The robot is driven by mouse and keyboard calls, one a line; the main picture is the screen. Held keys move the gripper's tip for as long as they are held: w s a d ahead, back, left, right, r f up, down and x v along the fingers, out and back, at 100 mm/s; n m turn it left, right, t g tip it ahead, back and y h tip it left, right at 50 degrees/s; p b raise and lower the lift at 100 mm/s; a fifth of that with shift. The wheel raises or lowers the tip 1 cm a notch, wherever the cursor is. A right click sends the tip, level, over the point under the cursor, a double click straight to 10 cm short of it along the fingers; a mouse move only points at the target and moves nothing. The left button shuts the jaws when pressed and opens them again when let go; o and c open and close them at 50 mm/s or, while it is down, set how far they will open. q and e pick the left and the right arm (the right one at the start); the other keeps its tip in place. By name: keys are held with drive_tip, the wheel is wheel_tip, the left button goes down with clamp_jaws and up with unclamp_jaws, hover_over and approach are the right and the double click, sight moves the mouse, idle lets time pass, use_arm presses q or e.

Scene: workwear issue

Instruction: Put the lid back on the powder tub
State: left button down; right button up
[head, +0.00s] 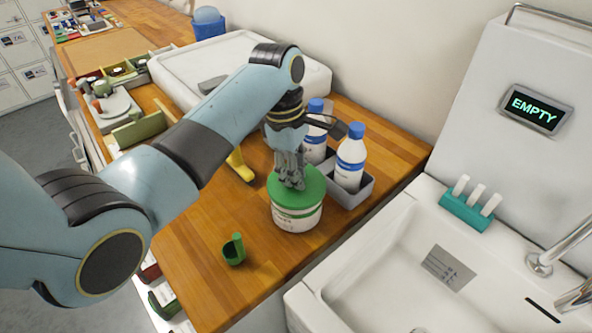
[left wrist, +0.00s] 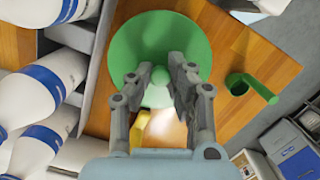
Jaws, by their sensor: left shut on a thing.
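The powder tub (head: 297,216) is white with a green-banded label and stands upright on the wooden counter. The round green lid (head: 313,186) is at the tub's top, roughly level and over its mouth; I cannot tell whether it is fully seated. My left gripper (head: 291,184) points down from above and is shut on the lid at its middle. In the left wrist view the fingers are on both sides of the lid's small green knob (left wrist: 160,76). The tub is mostly hidden under the lid there. My right gripper is not in view.
A grey caddy (head: 352,196) with white, blue-capped bottles (head: 350,160) stands close behind the tub. A green scoop (head: 234,250) lies in front, near the counter edge. A yellow object (head: 240,166) lies behind left. A white sink (head: 400,270) is to the right.

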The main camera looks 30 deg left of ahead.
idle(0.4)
use_arm(q)
drive_tip(key=c, duration=1.2)
unclamp_jaws()
drive_tip(key=shift+o, duration=0.4)
drive_tip(key=o, duration=0.4)
drive_tip(key=shift+o, duration=0.2)
drive_tip(key=shift+r, duration=3.5)
drive_tip(key=shift+c, duration=0.2)
clamp_jaws()
